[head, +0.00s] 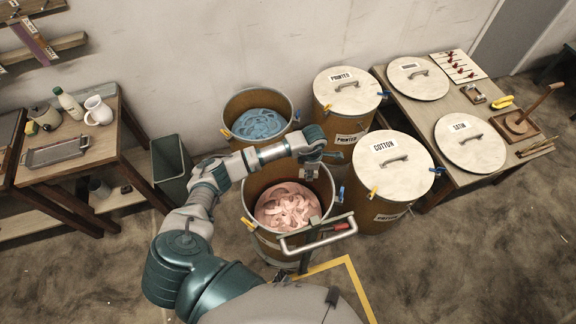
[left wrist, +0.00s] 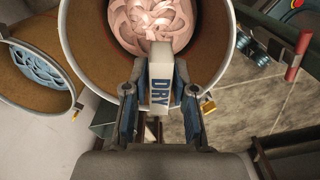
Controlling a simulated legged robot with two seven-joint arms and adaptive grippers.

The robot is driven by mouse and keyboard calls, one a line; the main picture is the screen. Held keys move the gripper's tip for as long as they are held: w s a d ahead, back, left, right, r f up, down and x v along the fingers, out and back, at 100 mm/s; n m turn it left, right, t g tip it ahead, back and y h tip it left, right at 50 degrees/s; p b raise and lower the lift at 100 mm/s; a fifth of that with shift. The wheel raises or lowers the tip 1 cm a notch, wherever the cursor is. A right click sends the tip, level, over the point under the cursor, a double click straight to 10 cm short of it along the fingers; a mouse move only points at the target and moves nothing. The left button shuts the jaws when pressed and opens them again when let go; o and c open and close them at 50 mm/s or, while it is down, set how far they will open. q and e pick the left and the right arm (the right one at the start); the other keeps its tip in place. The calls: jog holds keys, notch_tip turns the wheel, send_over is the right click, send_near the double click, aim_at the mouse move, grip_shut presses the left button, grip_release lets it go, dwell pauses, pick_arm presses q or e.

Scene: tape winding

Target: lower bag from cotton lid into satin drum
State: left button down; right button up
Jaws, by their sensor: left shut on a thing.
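My left gripper (head: 312,170) is shut on a small white and blue bag (left wrist: 161,82) marked DRY, seen between the fingers in the left wrist view. In the head view the gripper is over the far right part of an open brown drum (head: 262,222) holding pink ribbon (head: 288,207). The drum's front label is too small to read. In the left wrist view the bag's far end overlaps the pink ribbon (left wrist: 150,20), and the bag's height above it is unclear. The COTTON lid (head: 392,165) lies on a closed drum to the right. The SATIN lid (head: 470,143) lies on the side table.
An open drum of blue ribbon (head: 258,124) and a closed PRINTED drum (head: 347,91) stand behind. A metal handle (head: 318,238) crosses the pink drum's near side. A dark bin (head: 171,166) is on the left. The floor at lower right is clear.

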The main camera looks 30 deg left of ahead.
pick_arm(q)
jog(key=s+a+f+n+p, duration=0.2)
jog(key=a+n+p, duration=0.45)
jog(key=n, duration=1.65)
pick_arm(e)
jog(key=s+d+b, duration=0.2)
jog(key=s, duration=0.6)
notch_tip(320, 180, down, 5)
jog(key=b, duration=0.5)
pick_arm(q)
notch_tip(320, 180, down, 10)
jog(key=a+b, duration=0.1)
jog(key=b, duration=0.2)
jog(key=shift+w+a+r+b, duration=0.2)
jog(key=shift+a+r+b, duration=0.1)
jog(key=shift+a, duration=0.1)
pick_arm(e)
jog(key=w+a+r, duration=0.2)
jog(key=w+r, duration=0.2)
jog(key=w, duration=0.6)
jog(key=shift+w+a+r, duration=0.2)
jog(key=shift+w+a, duration=0.2)
pick_arm(q)
jog(key=shift+f, duration=0.25)
pick_arm(e)
jog(key=shift+s+f, duration=0.1)
jog(key=shift+f, duration=0.05)
